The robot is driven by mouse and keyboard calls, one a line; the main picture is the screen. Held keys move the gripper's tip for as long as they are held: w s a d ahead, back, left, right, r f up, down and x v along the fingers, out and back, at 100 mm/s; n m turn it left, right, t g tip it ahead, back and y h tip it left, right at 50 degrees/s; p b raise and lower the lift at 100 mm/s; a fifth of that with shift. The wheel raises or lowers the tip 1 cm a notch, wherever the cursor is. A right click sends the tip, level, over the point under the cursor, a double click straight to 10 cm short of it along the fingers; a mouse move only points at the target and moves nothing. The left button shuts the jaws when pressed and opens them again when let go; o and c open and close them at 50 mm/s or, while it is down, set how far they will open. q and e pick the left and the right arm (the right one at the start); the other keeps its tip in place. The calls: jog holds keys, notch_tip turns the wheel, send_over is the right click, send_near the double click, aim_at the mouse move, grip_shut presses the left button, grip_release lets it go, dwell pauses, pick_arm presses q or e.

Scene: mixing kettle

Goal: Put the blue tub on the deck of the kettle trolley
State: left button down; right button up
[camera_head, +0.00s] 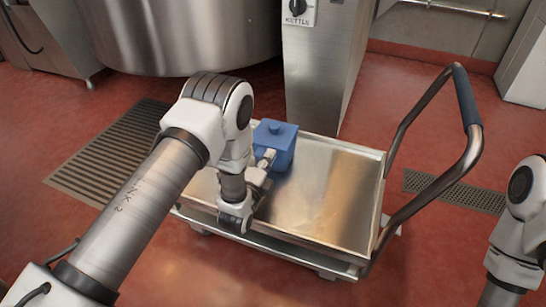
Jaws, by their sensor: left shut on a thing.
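The blue tub (280,135) has a lid with a small knob and is at the far side of the kettle trolley, left of its middle. The trolley's deck (315,205) is a bare, shiny metal tray with a raised rim. My left gripper (266,160) is shut on the tub at its near left side. The arm hides part of the tub and the deck's left end. I cannot tell whether the tub's base touches the deck. My right arm shows at the right edge, but its gripper is out of view.
The trolley's push handle (468,150) rises at the right. The large steel kettle (180,35) and its control pillar (322,70) stand behind the trolley. Floor grates (110,160) lie left and right on the red floor. The deck's right part is clear.

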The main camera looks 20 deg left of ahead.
pick_arm(q)
jog(key=shift+w, duration=0.1)
jog(key=shift+r, duration=0.15)
jog(key=c, duration=1.6)
grip_release()
jog(key=shift+f, duration=0.2)
jog(key=o, duration=0.3)
jog(key=shift+r, duration=0.1)
